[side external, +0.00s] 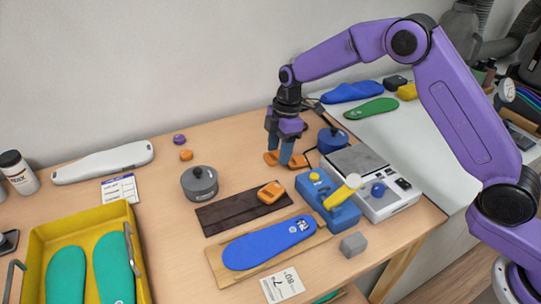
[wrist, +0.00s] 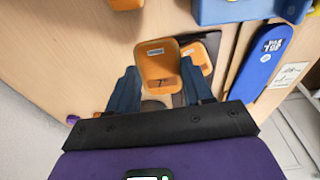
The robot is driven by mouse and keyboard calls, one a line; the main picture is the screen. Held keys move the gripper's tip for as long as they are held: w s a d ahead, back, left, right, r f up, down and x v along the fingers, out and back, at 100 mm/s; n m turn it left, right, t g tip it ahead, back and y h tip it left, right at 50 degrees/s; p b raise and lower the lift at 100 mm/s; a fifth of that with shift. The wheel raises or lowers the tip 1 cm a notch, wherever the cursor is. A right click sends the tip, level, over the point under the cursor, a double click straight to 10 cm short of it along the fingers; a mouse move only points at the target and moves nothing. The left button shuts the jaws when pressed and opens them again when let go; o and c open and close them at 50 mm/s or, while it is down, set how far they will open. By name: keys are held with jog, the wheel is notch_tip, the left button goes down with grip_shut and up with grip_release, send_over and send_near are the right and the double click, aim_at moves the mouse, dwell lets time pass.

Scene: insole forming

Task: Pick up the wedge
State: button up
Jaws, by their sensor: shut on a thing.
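My gripper (side external: 280,158) points down over the back part of the wooden table. It is shut on an orange wedge (side external: 271,157), partly hidden by the fingers in the side view. In the wrist view the wedge (wrist: 157,62) has a small white label and a dark mark, and sits between the two blue fingers (wrist: 160,98). It is at or near table height; whether it touches the table I cannot tell. A second orange piece (side external: 298,162) lies just right of the gripper, and a third (side external: 271,192) lies on the dark board.
The dark board (side external: 225,216) and a blue insole (side external: 268,243) on a wooden board lie in front. A blue clamp (side external: 328,198) and a grey machine (side external: 390,206) stand right. A grey round pot (side external: 199,183) stands left, with a yellow tray (side external: 85,223) beyond.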

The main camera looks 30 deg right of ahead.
jog(key=s+d+r, duration=0.4)
jog(key=s+r, duration=0.1)
jog(key=s, duration=0.4)
jog(key=s+d+r, duration=0.3)
jog(key=s+d, duration=0.3)
jog(key=d, duration=0.3)
jog(key=s+d+r, duration=0.3)
jog(key=s+d, duration=0.4)
jog(key=d, duration=0.1)
send_over(357, 159)
jog(key=s, duration=0.2)
jog(key=f, duration=0.8)
jog(key=shift+w+d+f, duration=0.2)
jog(key=shift+w+f, duration=0.6)
jog(key=shift+f, duration=0.05)
jog(key=shift+w+f, duration=0.1)
jog(key=shift+f, duration=1.55)
jog(key=shift+f, duration=0.1)
